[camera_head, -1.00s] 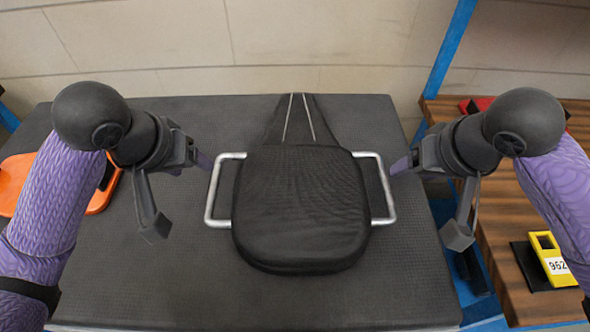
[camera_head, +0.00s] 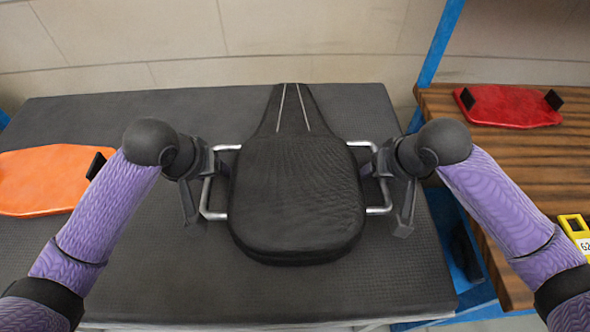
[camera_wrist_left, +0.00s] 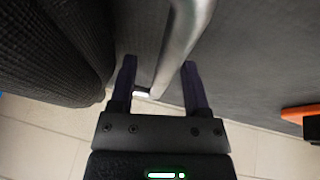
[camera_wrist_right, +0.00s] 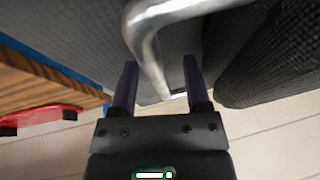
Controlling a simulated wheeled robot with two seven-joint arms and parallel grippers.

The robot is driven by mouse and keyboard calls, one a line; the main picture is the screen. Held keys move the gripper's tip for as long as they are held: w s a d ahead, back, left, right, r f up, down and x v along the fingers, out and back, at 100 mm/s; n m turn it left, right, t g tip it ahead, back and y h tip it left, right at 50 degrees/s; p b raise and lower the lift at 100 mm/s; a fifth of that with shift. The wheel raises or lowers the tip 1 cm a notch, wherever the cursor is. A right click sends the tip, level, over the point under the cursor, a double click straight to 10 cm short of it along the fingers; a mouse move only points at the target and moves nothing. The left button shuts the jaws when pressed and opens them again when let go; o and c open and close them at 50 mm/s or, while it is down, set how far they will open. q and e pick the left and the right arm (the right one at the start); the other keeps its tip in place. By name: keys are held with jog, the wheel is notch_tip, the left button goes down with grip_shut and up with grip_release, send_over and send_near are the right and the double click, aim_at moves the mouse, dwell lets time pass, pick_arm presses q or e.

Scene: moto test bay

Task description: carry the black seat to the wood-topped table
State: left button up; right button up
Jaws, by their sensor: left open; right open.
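The black seat (camera_head: 297,195) lies on a dark-topped table (camera_head: 140,262), its narrow end toward the wall. A silver handle loop sticks out on each side: the left handle (camera_head: 204,190) and the right handle (camera_head: 387,190). My left gripper (camera_head: 212,170) is open at the left handle; in the left wrist view the bar (camera_wrist_left: 178,50) runs between its fingers (camera_wrist_left: 158,85). My right gripper (camera_head: 374,168) is open at the right handle; in the right wrist view the bar (camera_wrist_right: 148,50) lies between its fingers (camera_wrist_right: 160,85). The wood-topped table (camera_head: 550,155) stands at the right.
An orange panel (camera_head: 40,185) with black grips lies left on the dark table. On the wood top are a red panel (camera_head: 510,105) at the back and a yellow labelled item (camera_head: 577,228) nearer. A blue upright post (camera_head: 440,45) stands between the tables. A wall is behind.

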pick_arm(q)
grip_shut()
pick_arm(e)
grip_shut()
pick_arm(q)
jog(key=shift+r, duration=0.1)
pick_arm(e)
jog(key=shift+r, duration=0.1)
dwell(0.9)
